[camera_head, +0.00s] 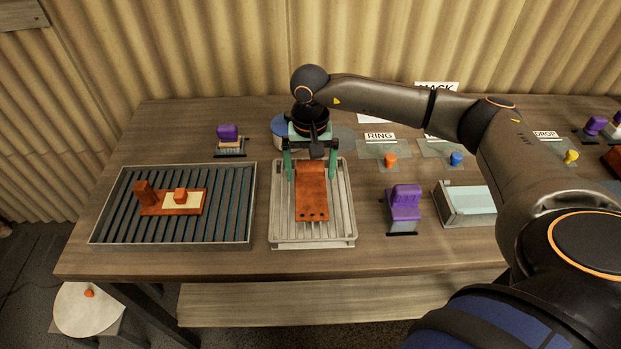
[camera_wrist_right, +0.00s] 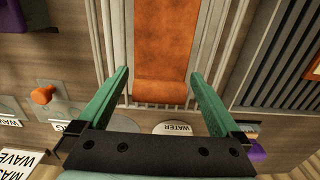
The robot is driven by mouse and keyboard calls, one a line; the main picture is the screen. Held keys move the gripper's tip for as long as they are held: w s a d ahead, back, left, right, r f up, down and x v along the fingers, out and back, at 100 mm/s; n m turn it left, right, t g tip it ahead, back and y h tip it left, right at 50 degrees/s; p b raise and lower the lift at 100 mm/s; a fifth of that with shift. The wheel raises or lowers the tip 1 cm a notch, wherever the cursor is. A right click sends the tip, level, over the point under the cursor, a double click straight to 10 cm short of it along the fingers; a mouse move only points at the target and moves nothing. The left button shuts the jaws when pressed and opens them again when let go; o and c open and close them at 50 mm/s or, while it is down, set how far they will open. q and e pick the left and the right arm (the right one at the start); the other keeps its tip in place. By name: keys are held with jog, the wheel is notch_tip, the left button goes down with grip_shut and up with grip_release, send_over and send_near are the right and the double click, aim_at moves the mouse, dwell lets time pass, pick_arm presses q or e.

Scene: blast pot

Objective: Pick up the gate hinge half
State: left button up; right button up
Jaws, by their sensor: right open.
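The gate hinge half appears to be the rusty orange-brown plate (camera_head: 312,200) with small holes at its near end, lying on a pale slatted tray (camera_head: 343,232) in the middle of the table. It also shows in the right wrist view (camera_wrist_right: 165,42). My right gripper (camera_head: 311,170) has green fingers and is open above the plate's far end. In the wrist view its fingertips (camera_wrist_right: 159,74) are apart, one on each side of the plate, with gaps between. Their exact height above the tray is hard to tell. My left gripper is in neither view.
A dark slatted tray (camera_head: 98,238) on the left holds another rusty part (camera_head: 145,193) with a cream patch. A purple block (camera_head: 404,202) stands right of the pale tray, beside a grey bin (camera_head: 463,221). Orange, blue and yellow knobs sit behind. Bare wood separates the two trays.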

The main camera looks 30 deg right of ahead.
jog(key=shift+r, duration=0.1)
grip_shut()
dwell(0.8)
